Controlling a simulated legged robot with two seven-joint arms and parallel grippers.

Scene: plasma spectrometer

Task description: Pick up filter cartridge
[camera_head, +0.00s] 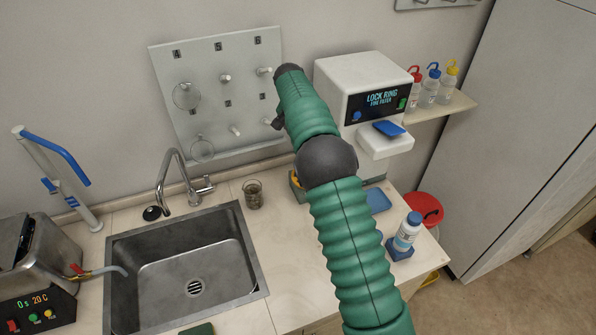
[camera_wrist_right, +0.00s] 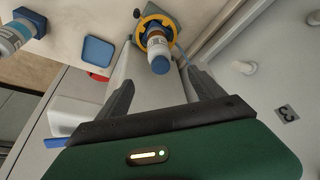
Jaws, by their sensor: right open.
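In the right wrist view, a small cylinder with a brown and white body and a blue end, which looks like the filter cartridge (camera_wrist_right: 158,48), sits inside a yellow ring holder (camera_wrist_right: 143,22) on the counter. My right gripper (camera_wrist_right: 160,80) is open, its two dark fingers spread on either side of the view just short of the blue end. Nothing is between the fingers. In the head view my green right arm covers the cartridge, and only a small edge of the holder (camera_head: 296,184) shows. My left gripper is not in view.
A white lock ring machine (camera_head: 345,75) stands behind, right of my arm. A pegboard (camera_head: 205,55) hangs on the wall. A sink (camera_head: 185,270) and a glass beaker (camera_head: 253,195) are left. A white bottle (camera_head: 407,232) and blue tray (camera_head: 377,201) are right.

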